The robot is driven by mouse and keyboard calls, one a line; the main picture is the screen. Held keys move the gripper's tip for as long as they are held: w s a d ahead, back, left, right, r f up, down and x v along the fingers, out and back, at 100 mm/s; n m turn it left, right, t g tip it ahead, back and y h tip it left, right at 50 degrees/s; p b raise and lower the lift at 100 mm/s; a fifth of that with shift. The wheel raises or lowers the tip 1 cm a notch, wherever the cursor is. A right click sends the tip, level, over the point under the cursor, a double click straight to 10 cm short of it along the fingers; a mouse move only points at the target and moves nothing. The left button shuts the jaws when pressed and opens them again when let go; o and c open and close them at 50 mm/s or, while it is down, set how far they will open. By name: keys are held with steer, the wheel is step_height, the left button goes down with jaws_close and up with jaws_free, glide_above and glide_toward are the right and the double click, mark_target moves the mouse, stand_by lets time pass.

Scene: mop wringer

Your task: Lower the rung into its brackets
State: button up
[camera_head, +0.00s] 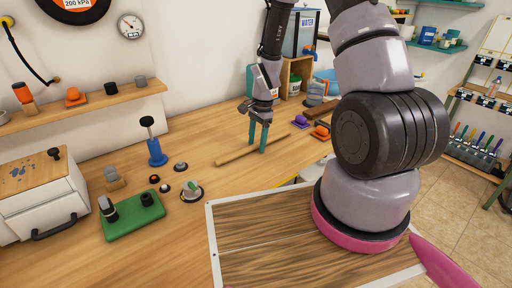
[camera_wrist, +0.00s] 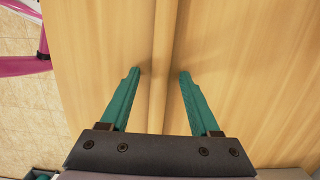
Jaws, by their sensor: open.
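A light wooden rod, which I take to be the rung (camera_head: 231,158), lies on the wooden worktop. My gripper (camera_head: 258,148) is over its middle, pointing down, with its two teal fingers apart. In the wrist view the rung (camera_wrist: 164,50) runs up the picture between the fingertips of my gripper (camera_wrist: 160,74), one finger on each side. There is a visible gap between each finger and the rung, so it is not gripped. I cannot make out the brackets with certainty in either view.
The worktop (camera_head: 215,140) is clear just left of the rung. A purple object (camera_head: 301,121) and an orange object (camera_head: 321,132) lie to its right. A blue stand (camera_head: 156,152), a green block (camera_head: 133,216) and several small knobs are further left.

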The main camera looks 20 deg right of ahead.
mark_target(257, 144)
jaws_close()
steer(key=shift+r, duration=0.15)
step_height(257, 144, up, 10)
stand_by(0.5)
steer(key=shift+s, duration=0.1)
stand_by(0.4)
